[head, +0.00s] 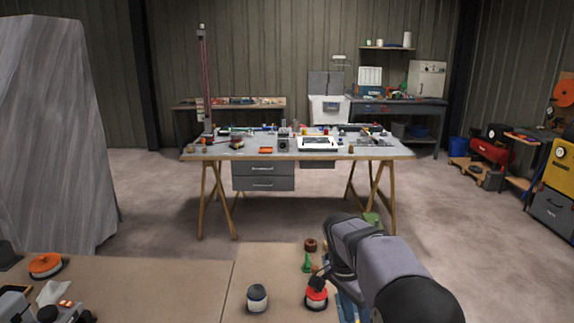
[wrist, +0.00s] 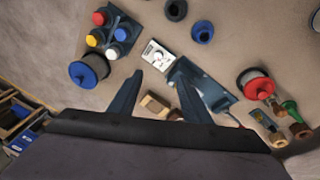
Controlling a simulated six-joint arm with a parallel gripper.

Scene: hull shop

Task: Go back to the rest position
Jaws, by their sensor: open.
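My gripper (head: 318,283) is low over the near bench, at the lower right of the head view. My grey arm reaches in from the bottom right and hides part of the bench. In the wrist view my gripper (wrist: 160,78) has its two dark fingers spread apart, with nothing held between them. A small tan block (wrist: 154,103) shows beyond the gap between the fingers. A white card (wrist: 158,54) lies past the fingertips, beside a blue-grey tray (wrist: 218,96) partly hidden by the right finger.
A red-topped spool (head: 316,297) shows close by my gripper; a green figure (head: 307,263) and a dark-lidded jar (head: 257,298) stand nearby. An orange-topped spool (head: 46,264) is far left. The near bench's (head: 165,285) middle is clear. A cluttered worktable (head: 230,152) stands beyond.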

